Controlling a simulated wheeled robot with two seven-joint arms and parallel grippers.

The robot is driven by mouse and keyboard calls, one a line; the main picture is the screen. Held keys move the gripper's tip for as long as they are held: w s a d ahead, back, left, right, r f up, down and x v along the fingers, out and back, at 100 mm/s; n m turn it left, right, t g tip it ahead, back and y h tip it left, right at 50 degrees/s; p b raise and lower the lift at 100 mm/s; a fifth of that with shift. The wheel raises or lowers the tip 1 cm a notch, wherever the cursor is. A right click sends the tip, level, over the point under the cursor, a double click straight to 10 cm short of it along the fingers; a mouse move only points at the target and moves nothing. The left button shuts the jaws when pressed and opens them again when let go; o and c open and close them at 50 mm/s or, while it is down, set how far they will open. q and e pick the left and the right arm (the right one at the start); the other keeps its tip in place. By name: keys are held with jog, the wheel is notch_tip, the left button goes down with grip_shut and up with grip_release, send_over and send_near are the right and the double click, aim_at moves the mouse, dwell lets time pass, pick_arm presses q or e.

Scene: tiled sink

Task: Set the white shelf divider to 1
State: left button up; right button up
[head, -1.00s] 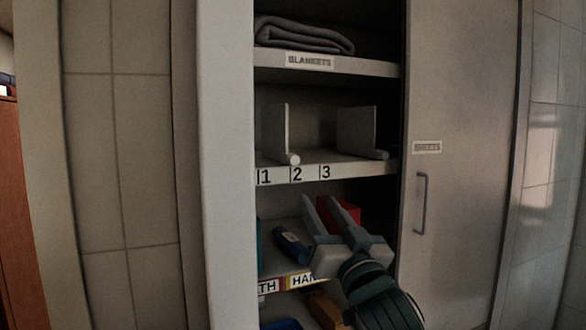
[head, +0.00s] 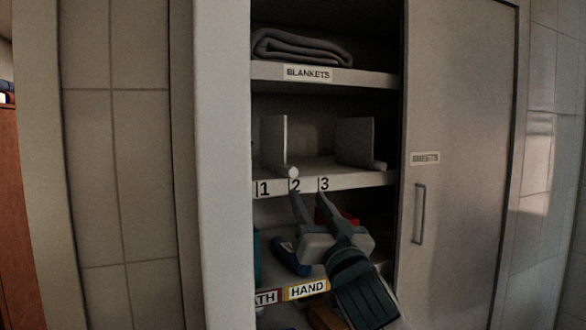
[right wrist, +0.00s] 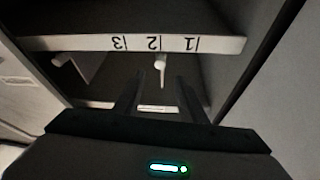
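Two pale dividers stand upright on the middle shelf, each with a round knob at the front. The left divider (head: 273,143) has its knob at the 2 mark; this knob shows in the right wrist view (right wrist: 160,63). The right divider (head: 355,138) stands to the right of the 3. The number strip (head: 310,186) on the shelf edge reads 1, 2, 3 and appears upside down in the right wrist view. My right gripper (head: 311,200) is open and empty, its fingertips just below the strip near 2 and 3. My left gripper is out of view.
A folded grey blanket (head: 301,46) lies on the top shelf. The lower shelf (head: 306,288), marked HAND, holds a blue item (head: 289,257) and a red item partly behind my gripper. A cabinet door (head: 455,120) is at right and a pale upright panel (head: 222,160) at left.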

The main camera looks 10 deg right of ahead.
aim_at(293, 174)
jog(key=p+x, duration=0.4)
jog(key=x, duration=0.6)
jog(key=shift+w+r, duration=0.1)
jog(key=shift+r, duration=0.1)
jog(key=shift+x, duration=0.8)
jog(key=shift+f, duration=0.1)
jog(key=shift+c, duration=0.3)
grip_shut()
